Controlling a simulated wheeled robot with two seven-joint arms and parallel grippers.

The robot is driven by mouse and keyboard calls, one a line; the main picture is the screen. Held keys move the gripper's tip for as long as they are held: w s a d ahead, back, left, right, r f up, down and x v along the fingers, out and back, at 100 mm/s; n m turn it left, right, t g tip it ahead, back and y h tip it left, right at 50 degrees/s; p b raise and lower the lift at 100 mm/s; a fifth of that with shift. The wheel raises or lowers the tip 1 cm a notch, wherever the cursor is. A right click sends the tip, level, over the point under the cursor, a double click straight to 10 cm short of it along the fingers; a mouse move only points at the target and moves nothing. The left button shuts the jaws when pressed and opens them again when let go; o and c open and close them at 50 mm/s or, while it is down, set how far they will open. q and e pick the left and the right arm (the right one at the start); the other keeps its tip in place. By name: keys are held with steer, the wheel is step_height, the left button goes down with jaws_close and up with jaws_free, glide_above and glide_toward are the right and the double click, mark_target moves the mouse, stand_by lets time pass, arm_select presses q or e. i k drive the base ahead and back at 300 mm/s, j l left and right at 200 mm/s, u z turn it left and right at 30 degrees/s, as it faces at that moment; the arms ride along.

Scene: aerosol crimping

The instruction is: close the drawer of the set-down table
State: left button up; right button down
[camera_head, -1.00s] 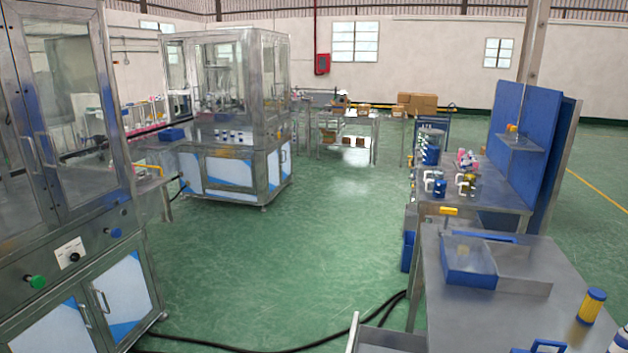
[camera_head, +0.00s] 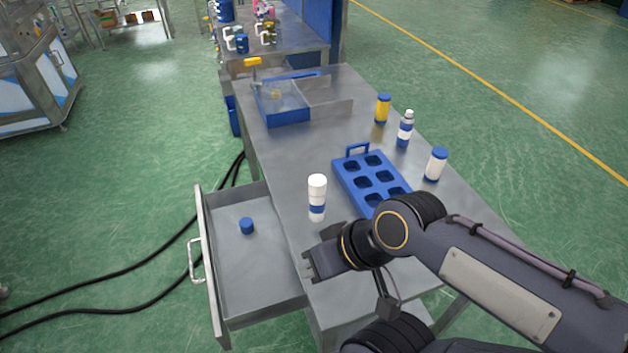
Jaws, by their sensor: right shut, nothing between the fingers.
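The set-down table (camera_head: 300,147) is a grey metal table. Its drawer (camera_head: 262,264) is pulled out on the left side. The drawer front carries a bar handle (camera_head: 194,260) facing left. A small blue cap (camera_head: 246,225) lies inside the drawer. My right gripper (camera_head: 308,266) is shut and empty, at the table's left edge beside the drawer's inner end; it is apart from the handle. My left gripper is not in view.
A white bottle with a blue band (camera_head: 317,199) stands near my right gripper. A blue tray with square pockets (camera_head: 351,186) and several bottles stand behind. A blue bin (camera_head: 284,118) is at the far end. Black cables (camera_head: 120,300) cross the floor left of the drawer.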

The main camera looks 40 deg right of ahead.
mark_target(253, 280)
steer(key=i+j+z, duration=0.15)
steer(key=j+z, duration=0.2)
steer(key=i+j+z, duration=0.1)
steer(key=j+z, duration=0.3)
steer(key=i+j+z, duration=0.1)
steer(key=j+z, duration=0.4)
steer(key=z, duration=0.45)
